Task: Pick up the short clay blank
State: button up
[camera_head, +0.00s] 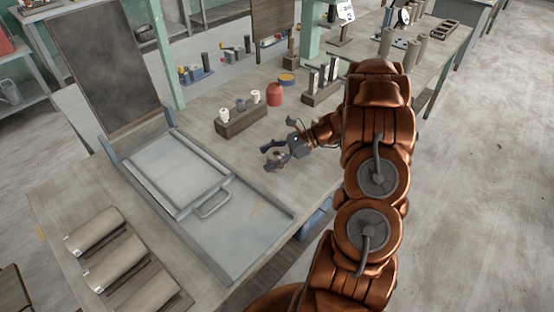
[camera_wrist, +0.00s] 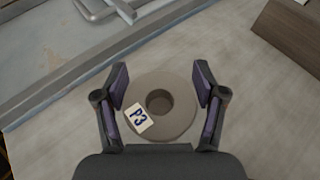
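A round grey-brown clay blank (camera_wrist: 178,118) with a dark hole in its middle and a white tag marked P3 lies between my fingers in the wrist view, seen from above. My gripper (camera_wrist: 160,88) is open, with one dark finger on each side of it. I cannot tell whether the fingers touch it or how tall it is. In the head view my gripper (camera_head: 278,143) is over the worktable, fingers spread, right of the grey tray. The blank is not discernible there.
The grey metal tray (camera_head: 250,232) with a handled frame lies left of my gripper. A wooden block (camera_head: 240,123) with small cylinders and a red jar (camera_head: 274,94) stand behind. Several larger tagged cylinders (camera_head: 114,263) lie front left. The worktable's right edge is near my arm.

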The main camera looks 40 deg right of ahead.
jog(key=c, duration=1)
jog(key=shift+r, duration=0.15)
